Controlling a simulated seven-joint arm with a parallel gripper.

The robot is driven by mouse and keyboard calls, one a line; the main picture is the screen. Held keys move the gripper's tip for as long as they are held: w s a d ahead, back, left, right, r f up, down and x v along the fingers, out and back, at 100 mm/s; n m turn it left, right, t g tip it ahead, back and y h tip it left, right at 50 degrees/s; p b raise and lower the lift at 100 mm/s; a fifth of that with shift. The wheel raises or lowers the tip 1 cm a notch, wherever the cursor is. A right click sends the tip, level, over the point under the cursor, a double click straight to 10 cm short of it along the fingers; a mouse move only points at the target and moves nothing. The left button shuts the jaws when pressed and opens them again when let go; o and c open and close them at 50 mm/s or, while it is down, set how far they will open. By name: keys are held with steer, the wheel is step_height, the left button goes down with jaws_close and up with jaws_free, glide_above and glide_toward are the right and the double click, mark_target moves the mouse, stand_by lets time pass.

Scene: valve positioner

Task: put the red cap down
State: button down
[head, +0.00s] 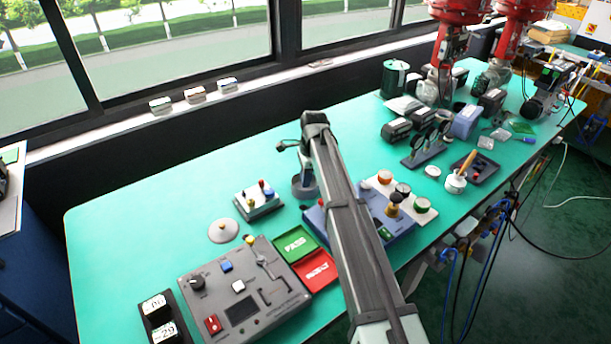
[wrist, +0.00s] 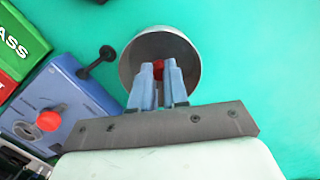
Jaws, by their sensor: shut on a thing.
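My gripper (wrist: 159,74) is shut on the small red cap (wrist: 158,66), which shows between its two blue-grey fingertips in the wrist view. The fingertips and cap lie over a round grey dish (wrist: 187,52). I cannot tell whether the cap touches the dish. In the head view, the dark round dish (head: 304,190) stands on the teal table beside my arm, and the held cap cannot be made out there.
A blue box (wrist: 68,108) with a red knob and a black lever stands left of the dish. Green PASS (head: 295,244) and red REJECT (head: 316,270) trays lie nearer, by a grey control panel (head: 262,312). A small button box (head: 258,201) stands left. Table behind the dish is clear.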

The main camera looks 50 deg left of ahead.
steer(key=c, duration=1.1)
jaws_free()
steer(key=shift+o, duration=0.2)
steer(key=shift+r, duration=0.1)
steer(key=shift+r, duration=3.45)
